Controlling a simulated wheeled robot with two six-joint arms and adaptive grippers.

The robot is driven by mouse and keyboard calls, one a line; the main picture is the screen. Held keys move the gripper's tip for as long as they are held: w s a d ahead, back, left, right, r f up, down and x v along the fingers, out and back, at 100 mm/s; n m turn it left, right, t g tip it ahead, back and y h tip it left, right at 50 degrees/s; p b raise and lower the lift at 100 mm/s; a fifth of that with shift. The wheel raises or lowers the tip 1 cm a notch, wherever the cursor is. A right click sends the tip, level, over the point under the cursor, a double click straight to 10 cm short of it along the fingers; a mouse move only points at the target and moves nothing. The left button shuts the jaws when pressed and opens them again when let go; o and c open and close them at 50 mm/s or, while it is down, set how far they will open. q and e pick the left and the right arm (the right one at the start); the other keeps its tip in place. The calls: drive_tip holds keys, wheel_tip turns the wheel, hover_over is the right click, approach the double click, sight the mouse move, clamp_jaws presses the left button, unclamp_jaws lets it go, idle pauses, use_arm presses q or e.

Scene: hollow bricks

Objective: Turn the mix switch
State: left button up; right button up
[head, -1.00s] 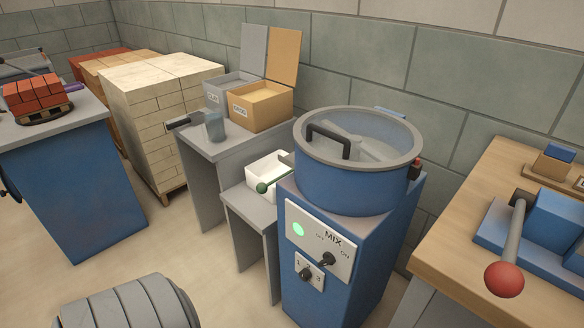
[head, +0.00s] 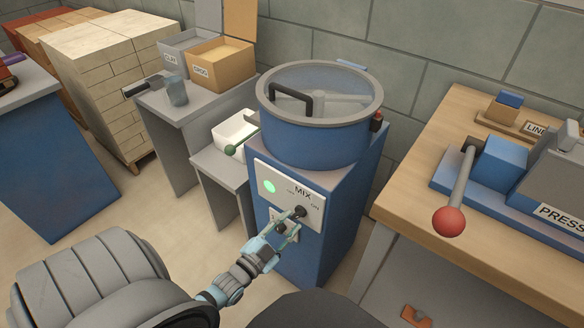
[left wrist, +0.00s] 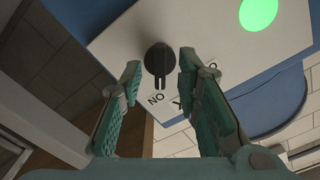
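The mix switch (head: 300,211) is a black knob on the pale panel (head: 318,222) of the blue mixer (head: 318,141), below the MIX lettering. In the left wrist view the knob (left wrist: 158,58) shows upside down, with its bar pointing down at the ON letters. My left gripper (head: 290,218) is at the panel in front of the switch. Its two teal fingers (left wrist: 160,66) are apart, with the knob appearing between their tips and a gap on both sides. I cannot tell how deep the tips reach. My right gripper is not in view.
A green light (head: 269,187) glows on the panel. A bench with a red-balled press lever (head: 449,221) stands at right. A small table with a white tray (head: 232,133) stands left of the mixer.

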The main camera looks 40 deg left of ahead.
use_arm(q)
drive_tip(key=shift+w, duration=0.95)
clamp_jaws()
